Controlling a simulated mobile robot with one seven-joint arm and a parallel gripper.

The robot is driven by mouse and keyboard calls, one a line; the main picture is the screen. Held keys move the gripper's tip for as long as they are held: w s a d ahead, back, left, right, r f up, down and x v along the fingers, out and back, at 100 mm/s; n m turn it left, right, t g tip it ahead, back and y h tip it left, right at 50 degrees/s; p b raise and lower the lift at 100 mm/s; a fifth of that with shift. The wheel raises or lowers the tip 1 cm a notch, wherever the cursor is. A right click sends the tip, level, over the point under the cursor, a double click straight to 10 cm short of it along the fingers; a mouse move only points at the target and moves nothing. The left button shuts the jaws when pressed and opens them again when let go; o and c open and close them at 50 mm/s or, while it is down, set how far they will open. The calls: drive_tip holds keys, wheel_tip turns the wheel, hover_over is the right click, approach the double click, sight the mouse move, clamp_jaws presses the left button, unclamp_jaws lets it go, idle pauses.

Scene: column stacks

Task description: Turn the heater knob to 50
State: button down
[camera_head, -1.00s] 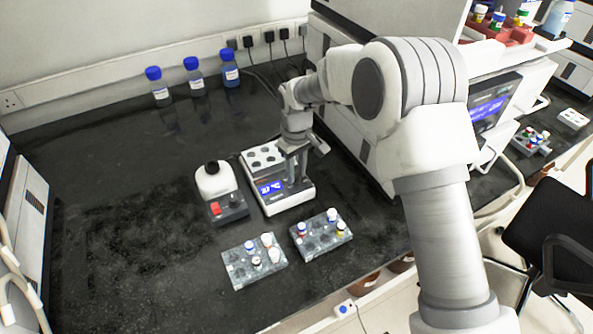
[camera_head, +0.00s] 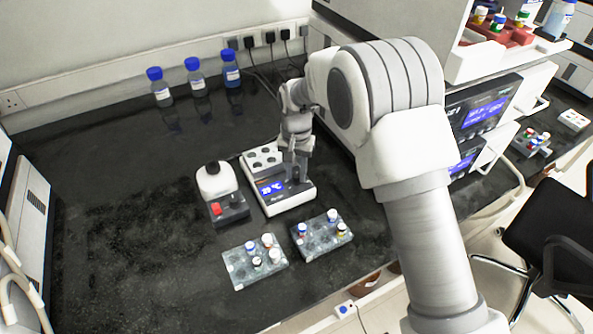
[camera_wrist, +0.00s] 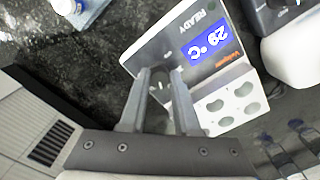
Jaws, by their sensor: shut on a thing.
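The heater (camera_head: 291,206) is a white block unit with a top plate of round wells and a blue display (camera_head: 271,188). In the wrist view the display (camera_wrist: 207,45) appears turned round and reads 29 °C, with READY beside it. My gripper (camera_head: 296,182) points down at the right part of the heater's front panel, beside the display. In the wrist view my gripper (camera_wrist: 161,73) has its two fingers close together on the panel, shut on the heater knob. The knob is mostly hidden between the fingers, so its angle cannot be told.
A white and dark device with a red switch (camera_head: 216,208) stands close to the heater's left. Two vial racks (camera_head: 238,270) (camera_head: 318,240) stand in front. Blue-capped bottles (camera_head: 197,78) stand at the back. The left of the bench is clear.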

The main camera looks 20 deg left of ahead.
sight(296, 175)
drive_tip(key=m, duration=0.5)
drive_tip(key=shift+a+m+p, duration=0.1)
drive_tip(key=shift+m+p, duration=0.3)
idle(0.4)
drive_tip(key=c, duration=0.6)
unclamp_jaws()
drive_tip(key=shift+r, duration=0.1)
wheel_tip(296, 175, up, 17)
drive_tip(key=shift+r+p, duration=0.15)
drive_tip(key=shift+p, duration=0.8)
